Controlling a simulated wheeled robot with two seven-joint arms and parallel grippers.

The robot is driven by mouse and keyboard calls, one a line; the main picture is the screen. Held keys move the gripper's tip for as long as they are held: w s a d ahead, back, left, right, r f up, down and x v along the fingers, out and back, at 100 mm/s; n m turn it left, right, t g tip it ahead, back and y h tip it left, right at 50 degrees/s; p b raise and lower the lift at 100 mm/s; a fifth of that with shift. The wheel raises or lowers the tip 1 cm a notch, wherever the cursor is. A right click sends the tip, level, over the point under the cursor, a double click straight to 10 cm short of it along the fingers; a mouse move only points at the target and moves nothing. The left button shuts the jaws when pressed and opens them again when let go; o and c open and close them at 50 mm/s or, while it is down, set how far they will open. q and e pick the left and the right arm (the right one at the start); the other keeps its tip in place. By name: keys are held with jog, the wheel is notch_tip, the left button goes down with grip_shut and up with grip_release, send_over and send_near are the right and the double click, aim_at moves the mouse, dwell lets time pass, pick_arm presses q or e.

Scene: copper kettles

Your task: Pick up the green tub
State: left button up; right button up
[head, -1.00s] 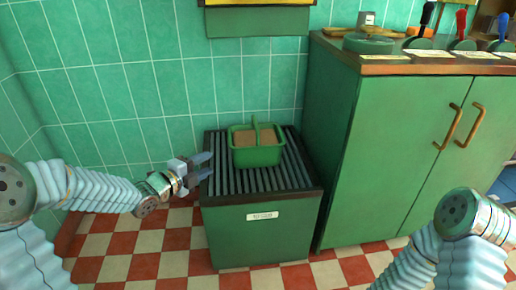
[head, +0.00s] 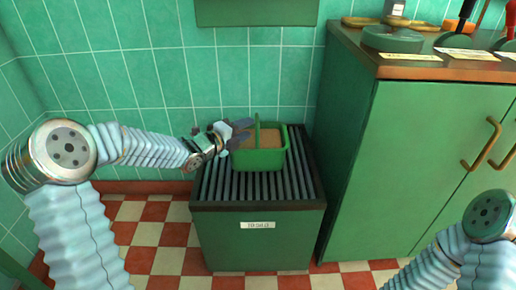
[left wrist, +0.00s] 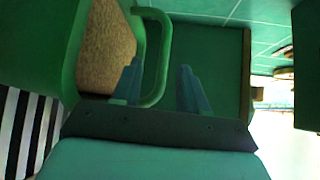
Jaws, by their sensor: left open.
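The green tub (head: 262,160) stands upright on the dark slatted top of a low green cabinet in the head view. It has an upright loop handle and a brown filling. In the left wrist view, part of the tub (left wrist: 68,60) and its handle (left wrist: 163,40) show at upper left. My left gripper (head: 246,130) is open at the tub's upper left side, its fingertips close to the handle. In the left wrist view, the handle appears between the fingers of the left gripper (left wrist: 158,66); whether they touch it, I cannot tell. My right gripper is out of view.
The slatted low cabinet (head: 222,180) has free slats around the tub. A taller green cabinet (head: 400,150) with curved handles stands close on the right, with several items on top. A tiled wall (head: 150,70) is behind, and the checkered floor (head: 155,232) is clear at left.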

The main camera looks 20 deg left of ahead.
aim_at(257, 120)
pick_arm(q)
jog(key=x, duration=0.6)
jog(key=shift+a+r, duration=0.1)
jog(key=shift+r, duration=0.15)
jog(key=shift+c, duration=0.3)
grip_shut()
dwell(0.7)
jog(key=shift+r, duration=0.1)
